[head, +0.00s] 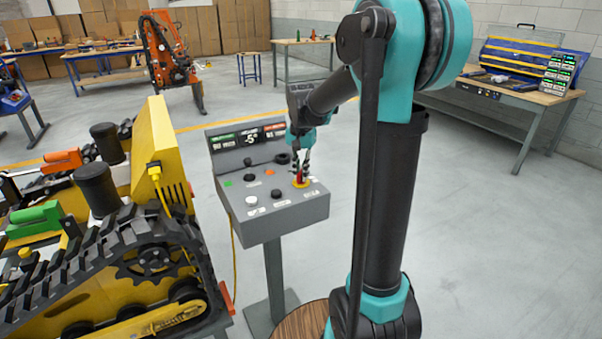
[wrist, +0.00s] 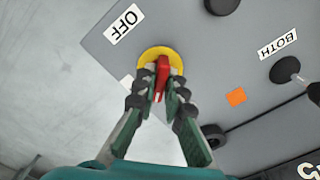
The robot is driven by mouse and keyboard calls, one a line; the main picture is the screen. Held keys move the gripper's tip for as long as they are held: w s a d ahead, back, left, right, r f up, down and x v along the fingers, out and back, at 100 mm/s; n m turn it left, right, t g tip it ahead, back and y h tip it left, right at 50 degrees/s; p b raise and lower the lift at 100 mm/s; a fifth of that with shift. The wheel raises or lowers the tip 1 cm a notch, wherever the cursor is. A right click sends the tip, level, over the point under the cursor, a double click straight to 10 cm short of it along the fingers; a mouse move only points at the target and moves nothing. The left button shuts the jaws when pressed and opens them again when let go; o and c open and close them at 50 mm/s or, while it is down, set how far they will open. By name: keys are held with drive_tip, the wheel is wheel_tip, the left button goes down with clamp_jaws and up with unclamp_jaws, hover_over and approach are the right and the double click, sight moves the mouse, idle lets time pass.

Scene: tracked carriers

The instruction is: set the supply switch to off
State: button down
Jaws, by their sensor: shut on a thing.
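The supply switch is a red handle (wrist: 162,72) on a round yellow plate (wrist: 156,54) on the grey control box. In the head view the red handle (head: 299,177) and yellow plate (head: 301,184) are at the box's right side. My gripper (wrist: 161,86) is shut on the red handle, one finger on each side. It also shows in the head view (head: 300,170), reaching down to the switch. A white OFF label (wrist: 124,23) lies beside the yellow plate. The handle's far end points slightly off that label in the wrist view. Part of the handle is hidden between the fingers.
The grey control box (head: 285,215) carries several knobs, a display (head: 247,138) and a BOTH label (wrist: 277,43) near a black switch (wrist: 285,70). A yellow tracked carrier (head: 155,150) stands close on the left. Open floor (head: 480,240) lies to the right.

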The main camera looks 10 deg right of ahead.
drive_tip(key=n, duration=0.5)
drive_tip(key=shift+n, duration=2.4)
drive_tip(key=c, duration=1.6)
unclamp_jaws()
wheel_tip(320, 180, up, 12)
